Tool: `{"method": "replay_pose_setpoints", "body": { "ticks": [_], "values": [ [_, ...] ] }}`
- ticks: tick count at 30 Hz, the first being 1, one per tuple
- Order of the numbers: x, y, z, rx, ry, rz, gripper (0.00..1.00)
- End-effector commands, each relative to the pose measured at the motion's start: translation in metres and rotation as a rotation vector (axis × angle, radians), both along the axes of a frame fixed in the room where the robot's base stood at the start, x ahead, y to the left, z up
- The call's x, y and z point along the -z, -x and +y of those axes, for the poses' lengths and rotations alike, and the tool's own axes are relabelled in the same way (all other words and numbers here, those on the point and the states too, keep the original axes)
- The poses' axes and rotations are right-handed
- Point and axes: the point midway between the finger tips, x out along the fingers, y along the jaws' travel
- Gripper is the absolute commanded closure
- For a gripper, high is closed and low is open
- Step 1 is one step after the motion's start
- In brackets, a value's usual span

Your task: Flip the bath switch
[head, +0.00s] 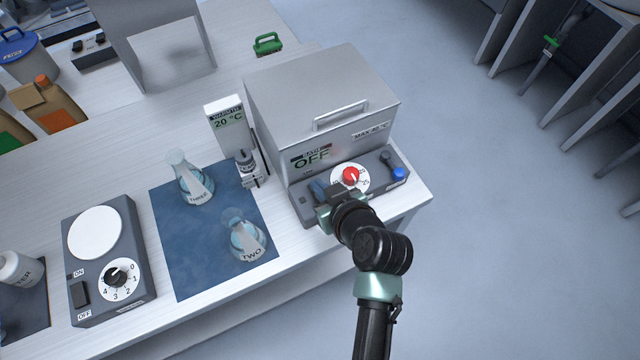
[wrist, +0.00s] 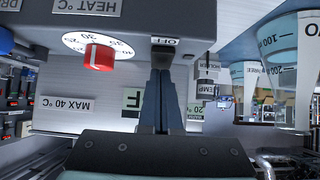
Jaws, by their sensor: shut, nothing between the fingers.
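The grey bath box (head: 320,90) stands at the table's right end, and its display (head: 313,158) reads OFF. Its front panel carries a red knob (head: 351,176) on a white dial; the knob also shows in the wrist view (wrist: 99,57). My gripper (head: 323,193) is shut and empty at the left part of this panel, left of the knob. In the wrist view my shut fingers (wrist: 160,74) point at a dark spot below the OFF label (wrist: 165,41). The switch itself is mostly hidden; I cannot tell whether the fingers touch it.
A blue mat (head: 210,250) left of the bath holds two flasks, THREE (head: 190,180) and TWO (head: 245,238). A thermometer stand reading 20 °C (head: 228,118) is close to the bath's left side. A blue knob (head: 399,173) sits at the panel's right end. A stirrer plate (head: 105,255) stands further left.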

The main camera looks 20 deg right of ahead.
Motion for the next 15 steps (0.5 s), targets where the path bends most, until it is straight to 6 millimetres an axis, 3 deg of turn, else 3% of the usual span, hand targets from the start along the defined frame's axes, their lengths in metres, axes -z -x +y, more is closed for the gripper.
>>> {"method": "replay_pose_setpoints", "body": {
  "ticks": [15],
  "values": [
    [0.0048,-0.0024,0.0002,0.000,-0.001,0.067,1.00]
  ]
}}
